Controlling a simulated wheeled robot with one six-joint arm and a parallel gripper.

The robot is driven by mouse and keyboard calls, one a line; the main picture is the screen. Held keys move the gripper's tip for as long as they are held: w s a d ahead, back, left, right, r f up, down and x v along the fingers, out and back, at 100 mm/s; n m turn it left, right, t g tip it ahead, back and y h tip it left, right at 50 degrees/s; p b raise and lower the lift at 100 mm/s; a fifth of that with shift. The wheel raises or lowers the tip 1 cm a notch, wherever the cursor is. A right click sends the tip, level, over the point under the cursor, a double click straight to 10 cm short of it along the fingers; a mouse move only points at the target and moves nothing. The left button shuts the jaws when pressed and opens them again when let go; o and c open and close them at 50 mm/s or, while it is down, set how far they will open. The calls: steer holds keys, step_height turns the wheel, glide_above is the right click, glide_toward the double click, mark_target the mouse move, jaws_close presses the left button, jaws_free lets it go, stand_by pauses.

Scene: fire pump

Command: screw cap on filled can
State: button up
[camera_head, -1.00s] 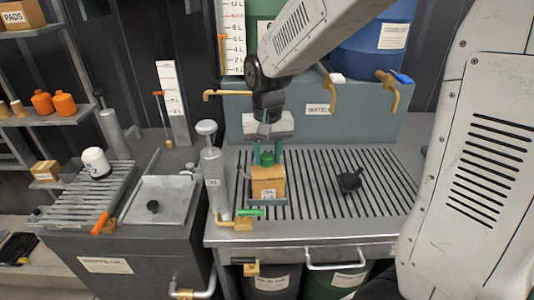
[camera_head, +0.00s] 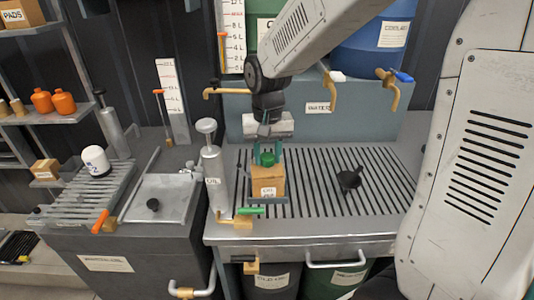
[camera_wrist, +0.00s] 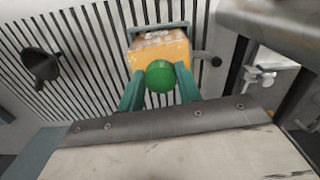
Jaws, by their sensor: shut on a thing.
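A tan-orange box-shaped can (camera_head: 268,181) with a small white label stands on the slotted grate of the metal bench, in a grey holder (camera_head: 284,199). A round green cap (camera_head: 267,160) is right at the can's top. My gripper (camera_head: 267,157) points down over the can, its teal fingers shut on the cap. In the wrist view the cap (camera_wrist: 160,76) sits between the two fingers (camera_wrist: 160,88), in front of the can (camera_wrist: 163,48). The can's opening is hidden, so I cannot tell whether the cap is seated.
A grey pump cylinder (camera_head: 213,178) stands close left of the can. Brass taps (camera_head: 331,92) hang above the back.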

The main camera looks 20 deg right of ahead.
steer(key=m, duration=0.4)
steer(key=shift+a+m, duration=0.1)
steer(key=shift+m, duration=0.2)
steer(key=m, duration=0.4)
steer(key=shift+w+m, duration=0.15)
steer(key=shift+m, duration=0.15)
steer(key=shift+m, duration=0.3)
steer(key=m, duration=0.4)
steer(key=shift+a, duration=0.1)
steer(key=shift+w, duration=0.1)
